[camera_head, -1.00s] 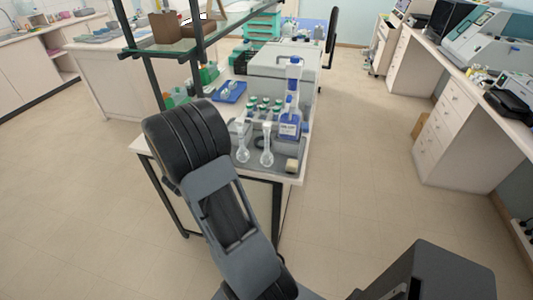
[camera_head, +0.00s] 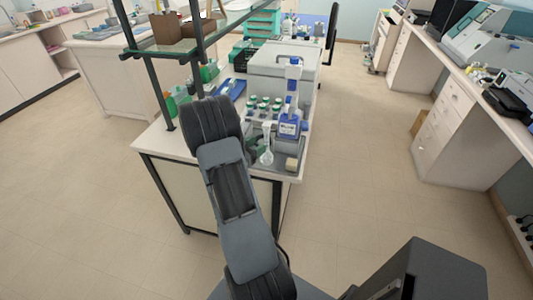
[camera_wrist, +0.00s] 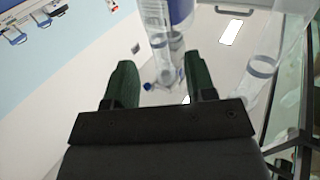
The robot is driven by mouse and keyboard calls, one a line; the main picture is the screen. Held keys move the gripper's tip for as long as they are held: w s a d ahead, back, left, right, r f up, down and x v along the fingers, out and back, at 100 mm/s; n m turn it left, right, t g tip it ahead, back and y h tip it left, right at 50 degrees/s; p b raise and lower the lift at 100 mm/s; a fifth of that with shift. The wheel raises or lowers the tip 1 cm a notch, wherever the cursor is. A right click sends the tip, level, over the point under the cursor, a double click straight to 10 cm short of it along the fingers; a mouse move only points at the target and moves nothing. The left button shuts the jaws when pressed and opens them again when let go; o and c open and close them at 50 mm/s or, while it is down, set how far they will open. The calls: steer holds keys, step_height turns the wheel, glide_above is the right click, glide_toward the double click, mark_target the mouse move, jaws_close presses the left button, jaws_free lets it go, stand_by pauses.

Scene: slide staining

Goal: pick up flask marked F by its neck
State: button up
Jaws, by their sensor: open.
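One clear glass flask with a long neck (camera_head: 267,151) stands at the front of the grey tray on the bench in the head view. A second flask, seen earlier to its left, is now hidden behind my arm. No letter F is readable. My gripper (camera_wrist: 160,85) has two green fingers, set apart, with nothing clearly held. Beyond the gap, the wrist view shows a clear glass tube-like shape (camera_wrist: 158,38), and another clear glass neck (camera_wrist: 262,66) is outside the right finger. I cannot tell which is flask F. Green fingertips show beside the flask in the head view.
A blue-labelled bottle (camera_head: 289,126) stands just behind the flask, with several green-capped bottles (camera_head: 264,103) to its left. A small beige block (camera_head: 291,164) sits at the tray's front right. A large grey machine (camera_head: 282,62) stands behind.

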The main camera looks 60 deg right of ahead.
mark_target(267, 140)
steer(key=shift+p+x, duration=1)
steer(key=shift+x, duration=1.6)
steer(key=shift+c, duration=0.2)
steer(key=c, duration=0.8)
